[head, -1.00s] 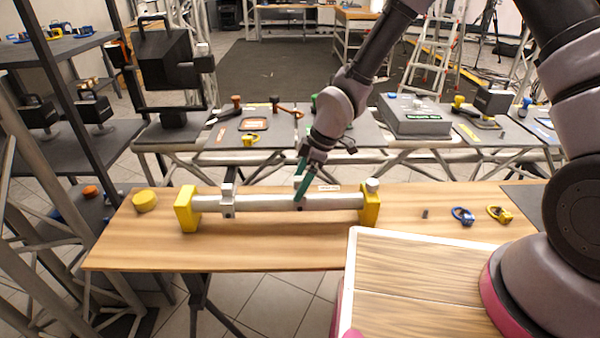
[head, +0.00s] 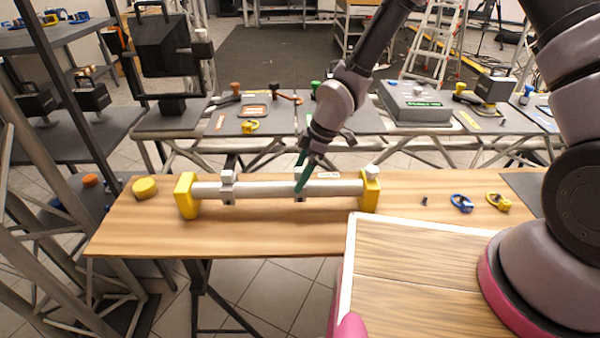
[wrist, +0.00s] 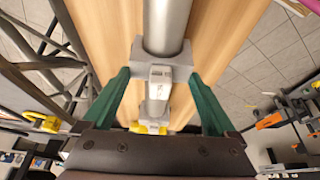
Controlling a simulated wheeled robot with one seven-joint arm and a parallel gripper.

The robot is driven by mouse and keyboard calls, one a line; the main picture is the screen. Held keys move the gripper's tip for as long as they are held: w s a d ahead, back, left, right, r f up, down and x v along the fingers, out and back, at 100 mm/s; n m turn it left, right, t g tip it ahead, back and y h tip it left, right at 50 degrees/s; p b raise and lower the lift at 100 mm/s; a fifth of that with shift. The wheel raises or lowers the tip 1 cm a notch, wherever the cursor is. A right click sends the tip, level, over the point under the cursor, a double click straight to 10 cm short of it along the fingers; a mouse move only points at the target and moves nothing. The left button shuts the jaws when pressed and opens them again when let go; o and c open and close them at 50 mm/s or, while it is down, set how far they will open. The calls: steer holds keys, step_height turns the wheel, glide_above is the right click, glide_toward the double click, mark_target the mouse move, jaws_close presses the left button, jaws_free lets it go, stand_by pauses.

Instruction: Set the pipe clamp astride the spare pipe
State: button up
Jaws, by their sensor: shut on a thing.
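The spare pipe (head: 262,189) is a grey tube lying level between two yellow end supports (head: 187,196) (head: 370,190). It runs up the wrist view (wrist: 166,25). A grey pipe clamp (head: 300,197) sits across the pipe, right of its middle. In the wrist view the clamp (wrist: 162,74) spans the pipe's width, with a part to each side. My gripper (head: 301,187) has green fingers, one on each side of this clamp (wrist: 162,80), and is shut on it. The fingers partly hide the clamp in the head view; its underside is hidden.
A second grey clamp (head: 228,187) sits on the pipe's left part. A yellow round piece (head: 144,187) lies left on the wooden table (head: 250,235). A small dark piece (head: 424,201), a blue shackle (head: 462,203) and a yellow shackle (head: 498,201) lie right.

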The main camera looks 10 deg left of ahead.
steer(key=shift+f, duration=0.15)
stand_by(0.4)
steer(key=o, duration=1.4)
